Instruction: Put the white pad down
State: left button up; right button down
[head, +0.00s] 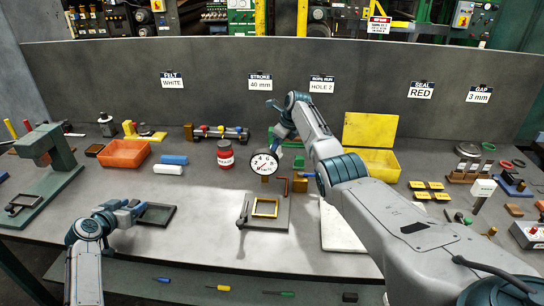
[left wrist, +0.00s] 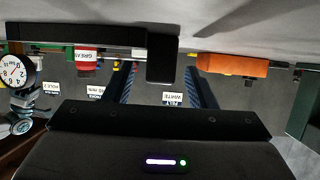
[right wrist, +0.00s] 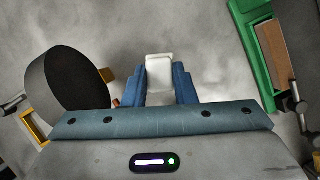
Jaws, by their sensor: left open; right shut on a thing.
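My right gripper (right wrist: 160,80) is shut on the white pad (right wrist: 159,66), a small white block between its blue fingers in the right wrist view. In the head view the right gripper (head: 277,140) is above the table, just behind the dial gauge (head: 264,162); the pad cannot be made out there. My left gripper (head: 136,208) is open at the left front, beside a dark shallow tray (head: 158,215). In the left wrist view its fingers (left wrist: 163,85) are apart, with a black part in front of them and no white pad between them.
An orange bin (head: 124,154), a white roll (head: 168,169), a blue roll (head: 173,160) and a red can (head: 226,155) stand left of the gauge. A plate with a yellow frame (head: 265,208) lies in front. Bare table shows at centre left.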

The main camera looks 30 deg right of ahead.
jog(key=shift+f, duration=2.15)
jog(key=shift+f, duration=0.1)
jog(key=c, duration=1.2)
grip_release()
jog(key=v, duration=1.2)
jog(key=shift+o, duration=0.6)
